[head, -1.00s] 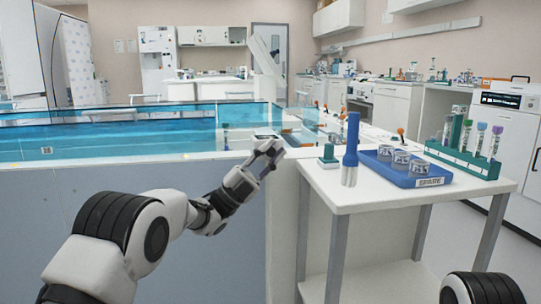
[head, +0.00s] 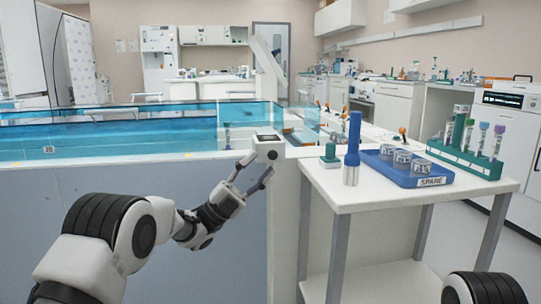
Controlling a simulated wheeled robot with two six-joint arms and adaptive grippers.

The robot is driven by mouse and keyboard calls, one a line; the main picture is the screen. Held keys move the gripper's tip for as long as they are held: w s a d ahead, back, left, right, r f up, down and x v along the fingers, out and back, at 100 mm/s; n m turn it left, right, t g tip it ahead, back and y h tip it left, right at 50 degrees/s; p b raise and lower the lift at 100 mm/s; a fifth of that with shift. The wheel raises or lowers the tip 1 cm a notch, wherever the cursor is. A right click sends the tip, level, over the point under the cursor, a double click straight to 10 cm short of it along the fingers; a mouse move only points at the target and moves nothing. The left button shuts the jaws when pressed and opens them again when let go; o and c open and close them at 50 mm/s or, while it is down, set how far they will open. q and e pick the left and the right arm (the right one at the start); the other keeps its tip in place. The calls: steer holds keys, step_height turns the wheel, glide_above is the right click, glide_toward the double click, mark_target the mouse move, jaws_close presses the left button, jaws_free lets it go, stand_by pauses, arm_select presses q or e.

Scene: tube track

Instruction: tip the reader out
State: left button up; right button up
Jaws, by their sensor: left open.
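A small white box with a dark top and a dark round spot on its front (head: 268,149) stands upright at the near right corner of the tank's rim; I take it to be the reader. My left gripper (head: 259,167) is open and empty. Its fingers point up and to the right, just below and left of the box in the picture. I cannot tell whether a fingertip touches it. What the box may hold inside is hidden. Only a rounded part of my right arm shows at the bottom right, and its gripper is out of the picture.
A blue-water tank (head: 120,160) fills the left. A white side table (head: 350,195) at the right carries a blue upright tool (head: 352,150), a blue SPARE tray (head: 432,182) with small cups, a green block (head: 329,158) and a green tube rack (head: 470,163).

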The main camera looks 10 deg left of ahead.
arm_select(q)
steer(key=v, duration=0.7)
steer(key=shift+d+r, duration=0.1)
